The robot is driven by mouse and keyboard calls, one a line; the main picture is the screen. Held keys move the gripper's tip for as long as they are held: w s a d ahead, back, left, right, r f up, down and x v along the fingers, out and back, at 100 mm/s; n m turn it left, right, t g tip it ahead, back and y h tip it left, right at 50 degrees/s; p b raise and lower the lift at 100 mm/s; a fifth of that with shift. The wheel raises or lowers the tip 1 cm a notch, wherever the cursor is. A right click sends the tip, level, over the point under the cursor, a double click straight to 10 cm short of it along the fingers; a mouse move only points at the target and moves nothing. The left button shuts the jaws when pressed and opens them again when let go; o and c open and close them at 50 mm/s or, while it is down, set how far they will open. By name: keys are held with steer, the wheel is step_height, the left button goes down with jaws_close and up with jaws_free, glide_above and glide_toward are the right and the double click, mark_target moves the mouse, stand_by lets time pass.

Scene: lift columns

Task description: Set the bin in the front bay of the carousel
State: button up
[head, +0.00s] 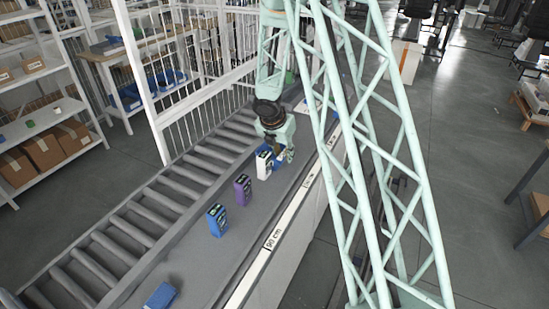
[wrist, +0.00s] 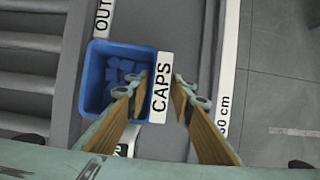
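The blue bin (wrist: 92,85) holds several small blue pieces and has a white CAPS label (wrist: 160,88) on its right side in the wrist view. In the head view, a patch of blue (head: 278,160), likely the bin, shows beside my gripper (head: 281,157), which partly hides it. In the wrist view my gripper (wrist: 162,86) has its two fingers apart. The left fingertip overlaps the bin's opening and the right one is outside, with the label between them. I cannot tell whether either finger touches. I cannot make out the carousel or its front bay.
A white box (head: 264,164), a purple box (head: 242,190) and a blue box (head: 217,220) stand in a row on the grey surface. Another blue item (head: 160,296) is nearer. A roller conveyor (head: 135,222) runs left, and a labelled white rail (head: 285,222) edges the right.

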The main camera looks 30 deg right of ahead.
jaws_close()
steer(key=shift+r, duration=0.25)
step_height(320, 180, up, 18)
steer(key=p, duration=0.7)
stand_by(0.6)
